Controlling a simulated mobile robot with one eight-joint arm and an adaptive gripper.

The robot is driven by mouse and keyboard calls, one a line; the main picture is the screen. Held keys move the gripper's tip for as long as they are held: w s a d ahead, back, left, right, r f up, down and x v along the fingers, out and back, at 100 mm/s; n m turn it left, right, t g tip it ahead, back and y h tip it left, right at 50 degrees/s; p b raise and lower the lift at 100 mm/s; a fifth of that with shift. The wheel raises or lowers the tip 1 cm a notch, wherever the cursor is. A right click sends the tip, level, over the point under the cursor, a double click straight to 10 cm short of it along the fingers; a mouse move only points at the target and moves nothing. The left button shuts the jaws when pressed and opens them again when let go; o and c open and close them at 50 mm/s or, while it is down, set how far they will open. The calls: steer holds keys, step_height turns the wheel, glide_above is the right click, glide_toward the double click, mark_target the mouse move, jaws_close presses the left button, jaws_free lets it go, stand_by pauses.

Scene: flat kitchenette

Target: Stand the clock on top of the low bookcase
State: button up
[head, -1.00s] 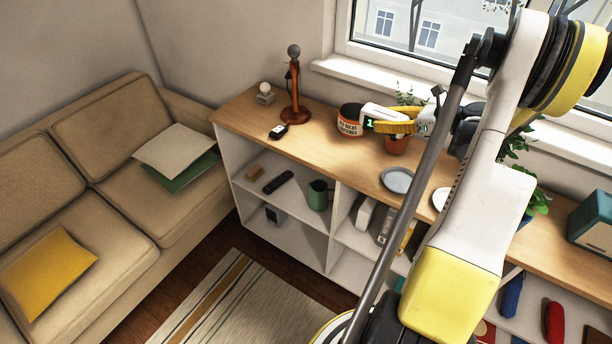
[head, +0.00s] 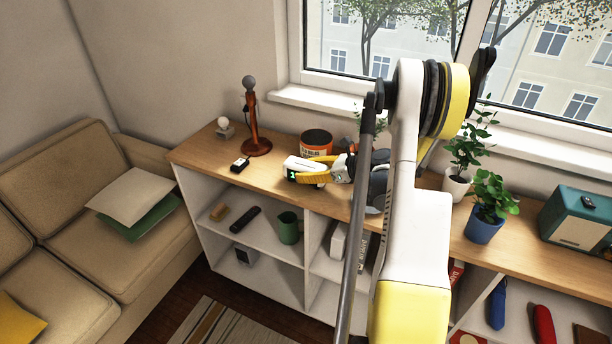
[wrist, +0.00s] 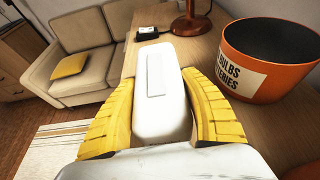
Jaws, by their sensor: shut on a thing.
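The clock (head: 291,174) is a small white box with a dark face and green digits. My gripper (head: 315,171) is shut on it, with the yellow fingers on either side. In the wrist view the clock's white body (wrist: 160,100) sits between both fingers (wrist: 163,105). The low bookcase has a wooden top (head: 275,172) and white open shelves. The clock is over this top, near its front edge, in front of the orange tub. I cannot tell whether its underside touches the wood. Part of the clock is hidden by the fingers.
An orange tub (head: 316,147) stands close behind the clock. A brown lamp stand (head: 252,125), a small black item (head: 240,165) and a small bulb ornament (head: 224,127) are to the left. Potted plants (head: 484,228) and a teal radio (head: 577,218) stand to the right.

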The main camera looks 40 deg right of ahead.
steer(key=shift+f, duration=0.15)
steer(key=o, duration=1.3)
steer(key=shift+f, duration=0.15)
steer(key=shift+o, duration=0.2)
